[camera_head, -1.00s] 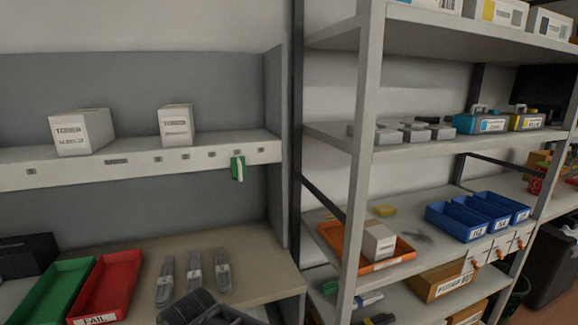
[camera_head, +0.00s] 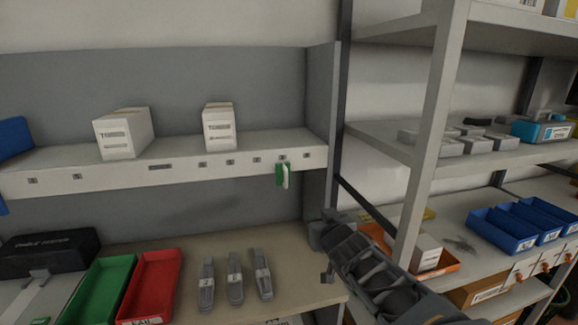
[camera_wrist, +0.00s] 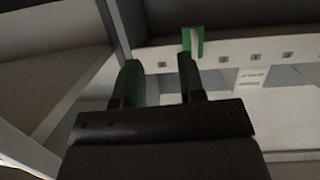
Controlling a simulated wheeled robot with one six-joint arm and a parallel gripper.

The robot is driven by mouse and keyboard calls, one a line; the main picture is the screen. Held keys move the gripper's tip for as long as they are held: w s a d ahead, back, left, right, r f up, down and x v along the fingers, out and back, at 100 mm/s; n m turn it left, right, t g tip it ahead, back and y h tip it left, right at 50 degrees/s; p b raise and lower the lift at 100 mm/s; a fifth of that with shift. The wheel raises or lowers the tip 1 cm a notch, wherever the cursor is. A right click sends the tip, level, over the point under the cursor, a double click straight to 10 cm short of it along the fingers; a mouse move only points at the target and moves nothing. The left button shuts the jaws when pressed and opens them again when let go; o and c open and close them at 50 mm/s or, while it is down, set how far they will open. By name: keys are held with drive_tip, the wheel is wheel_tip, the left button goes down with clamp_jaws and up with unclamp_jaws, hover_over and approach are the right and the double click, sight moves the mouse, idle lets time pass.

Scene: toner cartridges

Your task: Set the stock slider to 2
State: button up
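The stock slider is a green tab with a white strip (camera_head: 282,175) on the front edge of the pale shelf (camera_head: 112,181). It hangs below a small dark mark near the right end, with one mark further right. The marks are too small to read. My gripper (camera_head: 322,235) is below and right of the slider, apart from it. In the wrist view my gripper (camera_wrist: 158,70) is open, two dark fingers with green showing near their tips, nothing between them. That view looks upside down; the slider (camera_wrist: 194,41) shows beyond the right finger.
Two white toner boxes (camera_head: 124,134) (camera_head: 219,128) stand on the shelf. A grey side panel (camera_head: 321,120) closes its right end. Below are a green tray (camera_head: 96,292), a red tray (camera_head: 150,287) and three grey cartridges (camera_head: 235,278). A rack post (camera_head: 430,150) stands to the right.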

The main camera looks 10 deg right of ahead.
sight(287, 176)
wheel_tip(287, 176, up, 6)
drive_tip(key=w+a+n+t+y+p, duration=0.1)
drive_tip(key=w+a+n+t+y, duration=0.1)
drive_tip(key=y, duration=0.2)
drive_tip(key=w+a, duration=0.1)
drive_tip(key=w, duration=0.3)
drive_tip(key=w+a+p, duration=0.1)
drive_tip(key=w, duration=0.3)
drive_tip(key=w+a+p, duration=0.1)
drive_tip(key=w, duration=0.4)
drive_tip(key=shift+w+f, duration=0.1)
drive_tip(key=shift+f, duration=0.05)
drive_tip(key=shift+c, duration=0.3)
clamp_jaws()
